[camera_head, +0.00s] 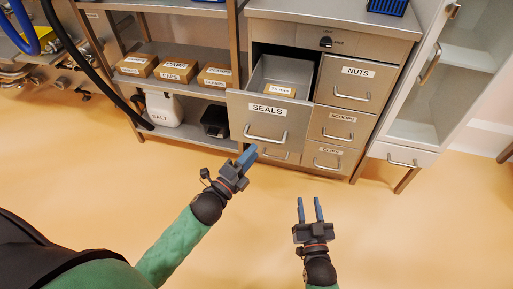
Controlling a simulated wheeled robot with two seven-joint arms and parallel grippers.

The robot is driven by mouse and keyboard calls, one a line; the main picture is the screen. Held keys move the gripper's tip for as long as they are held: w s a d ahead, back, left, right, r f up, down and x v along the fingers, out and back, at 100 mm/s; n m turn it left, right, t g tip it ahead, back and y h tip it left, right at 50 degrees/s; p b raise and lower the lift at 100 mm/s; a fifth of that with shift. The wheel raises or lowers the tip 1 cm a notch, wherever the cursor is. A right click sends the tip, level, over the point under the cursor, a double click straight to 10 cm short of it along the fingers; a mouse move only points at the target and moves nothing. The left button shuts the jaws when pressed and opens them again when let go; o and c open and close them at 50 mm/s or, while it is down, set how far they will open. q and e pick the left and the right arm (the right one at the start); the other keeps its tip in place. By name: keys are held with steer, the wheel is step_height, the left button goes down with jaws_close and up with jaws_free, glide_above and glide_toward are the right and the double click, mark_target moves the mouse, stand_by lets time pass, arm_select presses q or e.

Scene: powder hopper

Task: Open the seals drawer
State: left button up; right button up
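The seals drawer (266,113) is a grey metal drawer with a "SEALS" label on its front. It is pulled out from the cabinet, and its inside shows with a small labelled box (281,90) in it. Its bar handle (265,136) is on the lower front. My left gripper (248,158) is just below and in front of the handle, apparently clear of it; its fingers overlap in this view, so its opening is unclear. My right gripper (310,207) is open and empty over the floor, to the lower right of the drawer.
The cabinet also has closed drawers marked nuts (353,82), scoops (338,129) and clips (328,158). A shelf rack (190,92) with labelled boxes stands left. A glass-door cabinet (436,90) stands right. The floor in front is clear.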

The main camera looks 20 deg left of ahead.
arm_select(q)
steer(key=shift+s+a+f, duration=0.1)
steer(key=shift+s+a, duration=0.15)
steer(key=shift+s, duration=0.3)
